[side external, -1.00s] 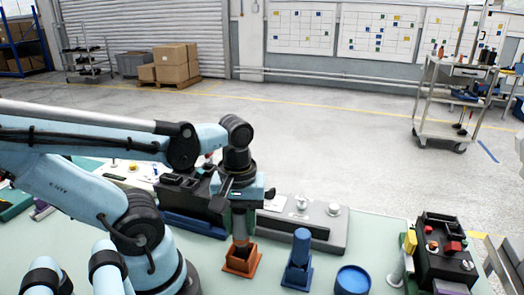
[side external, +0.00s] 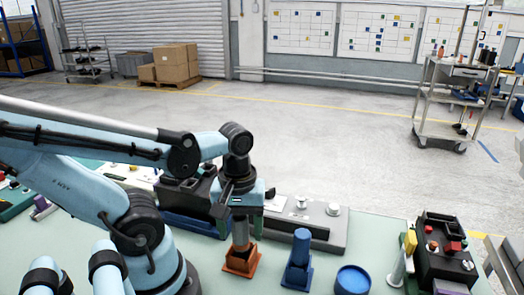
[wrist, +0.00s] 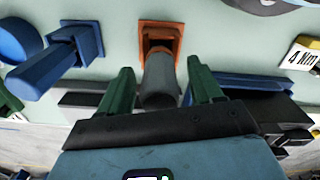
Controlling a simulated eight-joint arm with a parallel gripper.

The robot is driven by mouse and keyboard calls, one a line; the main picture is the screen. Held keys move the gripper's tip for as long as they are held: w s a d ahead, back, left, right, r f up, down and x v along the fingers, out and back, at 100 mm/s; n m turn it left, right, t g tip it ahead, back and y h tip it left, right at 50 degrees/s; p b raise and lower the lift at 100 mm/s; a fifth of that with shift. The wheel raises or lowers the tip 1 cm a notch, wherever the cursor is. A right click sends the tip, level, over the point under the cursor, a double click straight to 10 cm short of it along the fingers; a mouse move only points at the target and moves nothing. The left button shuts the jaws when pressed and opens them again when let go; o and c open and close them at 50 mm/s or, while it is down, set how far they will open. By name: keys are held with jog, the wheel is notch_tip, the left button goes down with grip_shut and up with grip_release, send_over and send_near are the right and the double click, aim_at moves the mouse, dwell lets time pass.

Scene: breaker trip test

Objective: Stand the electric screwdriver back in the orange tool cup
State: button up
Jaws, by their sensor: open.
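The orange tool cup (side external: 241,263) stands on the pale green bench, and its square rim also shows in the wrist view (wrist: 160,28). The electric screwdriver, a grey cylinder (side external: 240,232), stands nearly upright with its lower end inside the cup. In the wrist view the screwdriver (wrist: 160,76) lies between the two green fingers of my gripper (wrist: 160,88), with a gap visible on both sides. My gripper is open, above the cup and around the screwdriver's upper part.
A blue holder (side external: 298,258) stands close to the right of the orange cup, with a blue round container (side external: 352,280) beyond it. A grey fixture (side external: 318,228) lies behind. A black control box (side external: 443,248) with red buttons stands at the right.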

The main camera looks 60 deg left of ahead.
notch_tip(320, 180, up, 12)
jog(key=shift+r, duration=0.1)
dwell(0.8)
